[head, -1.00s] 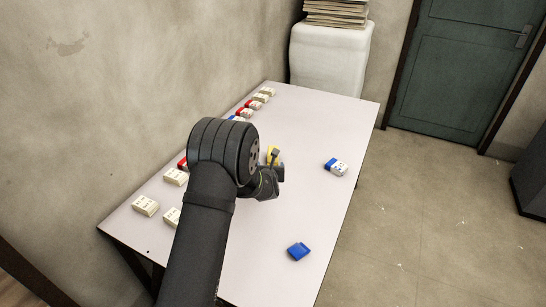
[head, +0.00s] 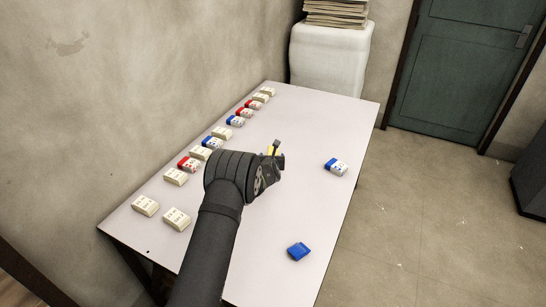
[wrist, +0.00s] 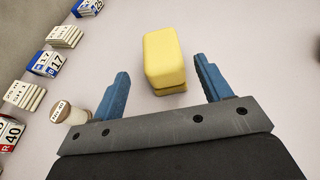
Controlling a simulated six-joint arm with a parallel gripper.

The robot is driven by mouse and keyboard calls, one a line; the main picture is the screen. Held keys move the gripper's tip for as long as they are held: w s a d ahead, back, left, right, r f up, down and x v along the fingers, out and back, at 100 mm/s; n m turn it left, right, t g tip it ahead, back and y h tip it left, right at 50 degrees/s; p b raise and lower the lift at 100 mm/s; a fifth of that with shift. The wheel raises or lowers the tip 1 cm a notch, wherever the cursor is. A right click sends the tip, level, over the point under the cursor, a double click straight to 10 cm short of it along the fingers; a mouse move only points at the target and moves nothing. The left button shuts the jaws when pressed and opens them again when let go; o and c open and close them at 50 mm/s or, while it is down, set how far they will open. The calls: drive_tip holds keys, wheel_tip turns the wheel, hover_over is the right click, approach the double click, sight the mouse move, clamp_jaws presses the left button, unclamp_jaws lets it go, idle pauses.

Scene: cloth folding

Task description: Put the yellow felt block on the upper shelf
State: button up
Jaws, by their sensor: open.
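A yellow block (wrist: 163,60) lies on the table in the upper middle of the wrist view, just beyond my fingertips and between their lines. In the head view only a small yellow part (head: 270,151) shows past my wrist. My gripper (wrist: 160,75) is open and empty, with one blue finger on each side of the gap in front of the block. In the head view my gripper (head: 277,155) is mostly hidden by my own arm. No shelf shows in any view.
Several red, blue and cream labelled blocks (head: 212,143) line the table's wall side. A blue and white block (head: 336,167) and a blue block (head: 298,251) lie on the right side. A round labelled cream piece (wrist: 73,113) is left of my gripper. The table (head: 312,110) is clear at the far right.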

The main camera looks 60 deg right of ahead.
drive_tip(key=shift+w+d+f, duration=0.1)
drive_tip(key=shift+w+d, duration=0.15)
drive_tip(key=shift+d, duration=0.5)
drive_tip(key=shift+w+d+f, duration=0.1)
drive_tip(key=shift+w+d, duration=0.1)
drive_tip(key=shift+d, duration=0.55)
drive_tip(key=shift+x, duration=1.1)
drive_tip(key=shift+r, duration=0.1)
drive_tip(key=shift+c, duration=0.4)
drive_tip(key=c, duration=1.1)
drive_tip(key=shift+o, duration=0.2)
drive_tip(key=shift+r, duration=0.45)
drive_tip(key=r, duration=0.2)
drive_tip(key=s+r, duration=0.1)
drive_tip(key=shift+r, duration=0.4)
drive_tip(key=s+a+r, duration=0.3)
drive_tip(key=s+r, duration=0.3)
drive_tip(key=s, duration=0.4)
drive_tip(key=shift+s+r, duration=0.2)
